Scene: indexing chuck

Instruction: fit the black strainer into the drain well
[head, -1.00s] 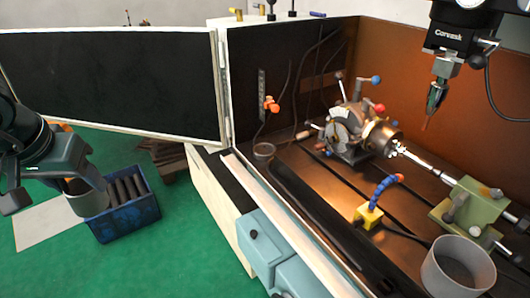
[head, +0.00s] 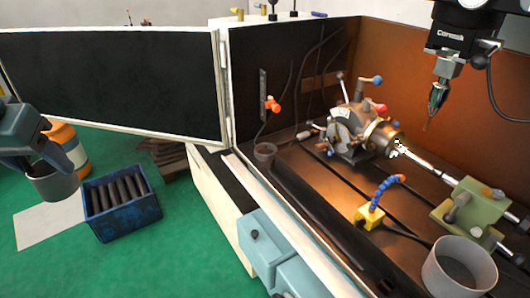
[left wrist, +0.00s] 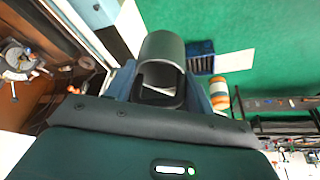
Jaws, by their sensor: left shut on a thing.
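The dark grey, cup-shaped strainer (head: 54,187) hangs at the far left of the head view, above the floor; it shows as a grey cylinder in the left wrist view (left wrist: 162,47). My left gripper (head: 44,163) is shut on its upper rim. In the left wrist view the gripper (left wrist: 160,88) meets the near end of the cylinder. A round, open-topped grey well (head: 436,277) stands on the machine bed at the lower right, apart from the strainer; I take it for the drain well.
A blue crate of dark bars (head: 125,225) stands on the green floor right of the strainer, with an orange-and-white jar (head: 77,155) behind. The open machine door (head: 115,88) and the front wall (head: 285,215) bound the bed. A yellow-based blue hose (head: 368,214) is near the well.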

